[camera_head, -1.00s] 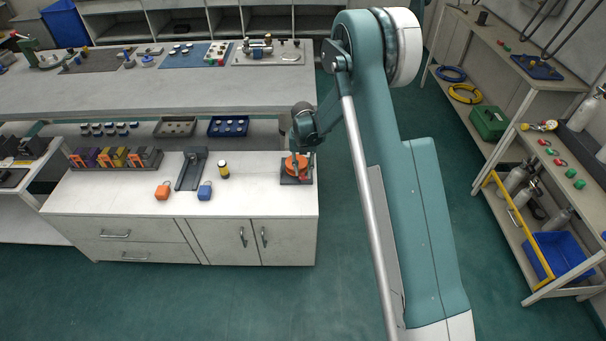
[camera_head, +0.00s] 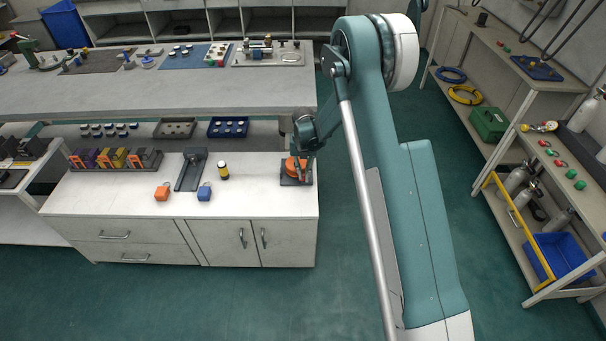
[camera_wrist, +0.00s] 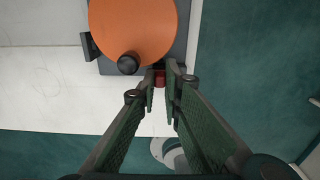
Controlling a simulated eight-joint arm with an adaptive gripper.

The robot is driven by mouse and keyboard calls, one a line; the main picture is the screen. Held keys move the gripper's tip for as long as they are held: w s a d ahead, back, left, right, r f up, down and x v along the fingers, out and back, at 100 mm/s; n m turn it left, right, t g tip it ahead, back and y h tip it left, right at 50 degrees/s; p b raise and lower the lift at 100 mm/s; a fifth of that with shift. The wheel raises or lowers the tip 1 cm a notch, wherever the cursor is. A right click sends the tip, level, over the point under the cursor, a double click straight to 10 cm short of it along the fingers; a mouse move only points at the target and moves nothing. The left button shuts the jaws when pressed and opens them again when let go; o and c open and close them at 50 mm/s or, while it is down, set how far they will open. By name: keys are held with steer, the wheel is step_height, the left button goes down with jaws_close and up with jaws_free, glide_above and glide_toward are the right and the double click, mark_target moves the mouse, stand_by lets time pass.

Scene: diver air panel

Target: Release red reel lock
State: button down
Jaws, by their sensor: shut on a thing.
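The orange reel (camera_head: 291,165) sits on a dark base plate (camera_head: 284,178) at the right end of the white counter. In the wrist view the reel is a large orange disc (camera_wrist: 130,22) with a black knob (camera_wrist: 128,65) on its near edge. The red reel lock (camera_wrist: 160,77) is a small red piece beside the knob, partly hidden by my fingers. My gripper (camera_wrist: 163,88) is shut on the red lock, with its fingertips at the near edge of the base. In the head view the wrist hides the fingertips and the lock.
The counter's right edge lies close to the reel. A shelf rack with cylinders (camera_head: 517,178) stands far right.

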steer(key=shift+d, duration=1.25)
steer(key=c, duration=2.5)
jaws_free()
steer(key=shift+r, duration=0.15)
step_height(320, 180, up, 12)
